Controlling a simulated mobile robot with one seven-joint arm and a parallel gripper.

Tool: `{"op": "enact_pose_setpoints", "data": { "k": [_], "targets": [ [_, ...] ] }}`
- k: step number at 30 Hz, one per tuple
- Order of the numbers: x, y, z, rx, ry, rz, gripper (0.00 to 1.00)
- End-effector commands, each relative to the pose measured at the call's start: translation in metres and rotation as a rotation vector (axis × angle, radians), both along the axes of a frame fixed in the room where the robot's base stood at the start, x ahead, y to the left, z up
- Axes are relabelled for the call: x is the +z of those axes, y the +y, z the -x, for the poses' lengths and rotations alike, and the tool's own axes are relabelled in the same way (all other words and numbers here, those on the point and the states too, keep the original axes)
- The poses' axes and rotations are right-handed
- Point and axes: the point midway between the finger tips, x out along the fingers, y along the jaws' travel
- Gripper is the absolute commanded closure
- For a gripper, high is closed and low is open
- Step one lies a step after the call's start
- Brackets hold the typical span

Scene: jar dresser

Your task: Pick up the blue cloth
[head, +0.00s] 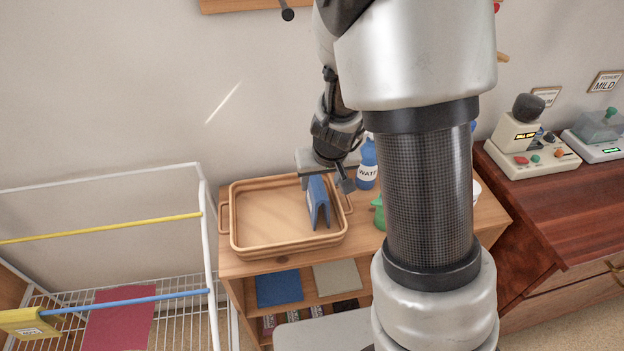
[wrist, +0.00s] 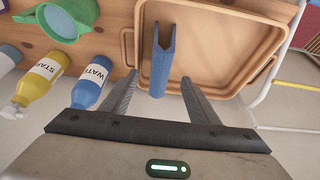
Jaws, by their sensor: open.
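A blue cloth (head: 318,203), folded like a tent with its two sides hanging apart, stands in the tan tray (head: 236,240) on top of the wooden shelf unit. It also shows in the wrist view (wrist: 162,65). My gripper (head: 328,182) is open at the cloth's far end in the head view. In the wrist view my gripper (wrist: 158,82) has one finger on each side of the cloth's near end, with gaps visible. I cannot tell how far down the fingers reach. Another flat blue piece (head: 279,288) lies on the shelf below.
A blue water bottle (head: 367,165) stands right of the tray; in the wrist view a yellow bottle (wrist: 40,82) and a green item (wrist: 62,18) are near it. A white rack (head: 205,215) with a red cloth (head: 118,318) stands left. The wall is close behind.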

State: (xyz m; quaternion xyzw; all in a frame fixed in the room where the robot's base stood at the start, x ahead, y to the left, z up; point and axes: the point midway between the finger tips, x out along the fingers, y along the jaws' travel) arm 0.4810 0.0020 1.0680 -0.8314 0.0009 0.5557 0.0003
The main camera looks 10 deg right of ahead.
Motion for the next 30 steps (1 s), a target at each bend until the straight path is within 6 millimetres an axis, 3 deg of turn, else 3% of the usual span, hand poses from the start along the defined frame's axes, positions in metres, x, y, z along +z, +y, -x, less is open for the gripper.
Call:
{"op": "enact_pose_setpoints", "data": {
  "k": [1,3,11,19,30],
  "targets": [
    [-0.016,-0.001,-0.004,-0.003,0.003,0.000,0.45],
    [-0.026,-0.001,-0.009,-0.002,0.002,0.000,0.45],
    [-0.042,0.000,-0.017,0.001,0.000,-0.001,0.45],
    [-0.079,0.000,-0.031,-0.001,0.001,0.000,0.45],
    [-0.086,0.000,-0.036,0.001,-0.001,-0.001,0.45]
  ]
}}
